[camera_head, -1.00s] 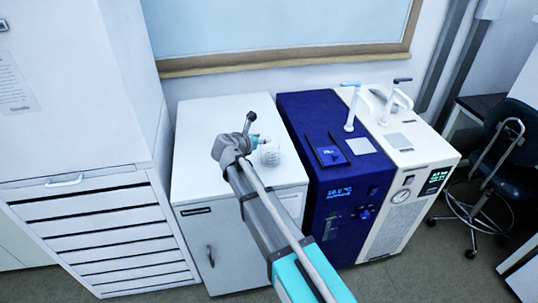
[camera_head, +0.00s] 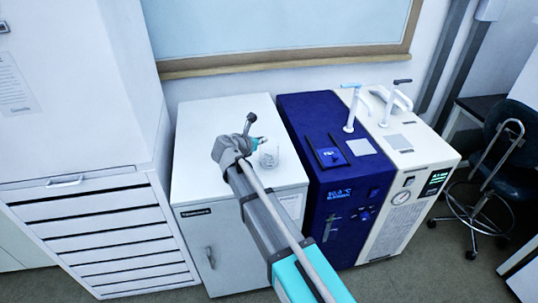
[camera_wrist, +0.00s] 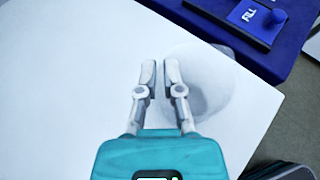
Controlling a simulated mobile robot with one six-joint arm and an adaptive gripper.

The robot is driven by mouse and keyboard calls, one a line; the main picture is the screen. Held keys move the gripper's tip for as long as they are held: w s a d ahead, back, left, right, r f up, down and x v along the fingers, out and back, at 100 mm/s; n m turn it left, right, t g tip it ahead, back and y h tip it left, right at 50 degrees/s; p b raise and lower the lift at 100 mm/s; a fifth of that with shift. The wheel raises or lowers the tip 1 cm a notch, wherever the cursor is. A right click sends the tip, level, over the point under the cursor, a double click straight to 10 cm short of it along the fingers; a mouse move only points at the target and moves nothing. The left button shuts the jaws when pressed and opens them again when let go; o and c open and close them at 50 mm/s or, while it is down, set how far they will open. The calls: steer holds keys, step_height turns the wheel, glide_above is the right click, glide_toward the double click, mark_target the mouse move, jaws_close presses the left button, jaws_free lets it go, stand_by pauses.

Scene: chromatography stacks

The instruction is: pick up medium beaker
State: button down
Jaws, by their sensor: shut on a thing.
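A clear, faint beaker (camera_head: 270,157) stands upright on the white cabinet top (camera_head: 205,130). In the wrist view the beaker (camera_wrist: 215,85) is a pale see-through round shape, mostly to the right of the fingers. My gripper (camera_wrist: 161,72) points down at its left side, with a narrow gap between the fingertips. It is shut on the beaker's near-left wall, with one finger overlapping the round outline. In the head view my gripper (camera_head: 258,144) is beside the beaker's upper left. The exact contact is hard to see through the glass.
A dark blue instrument (camera_head: 318,115) and a cream instrument (camera_head: 413,150) with raised white handles stand right of the cabinet. A tall white drawer unit (camera_head: 95,215) stands at left. A window ledge (camera_head: 285,60) runs behind. The white top's left part is clear.

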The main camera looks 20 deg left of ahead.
steer(key=shift+r, duration=0.2)
steer(key=s+d+r+p, duration=0.9)
steer(key=s+r+p, duration=0.1)
steer(key=r+p, duration=0.2)
steer(key=shift+d+r+p, duration=0.3)
steer(key=shift+p, duration=0.25)
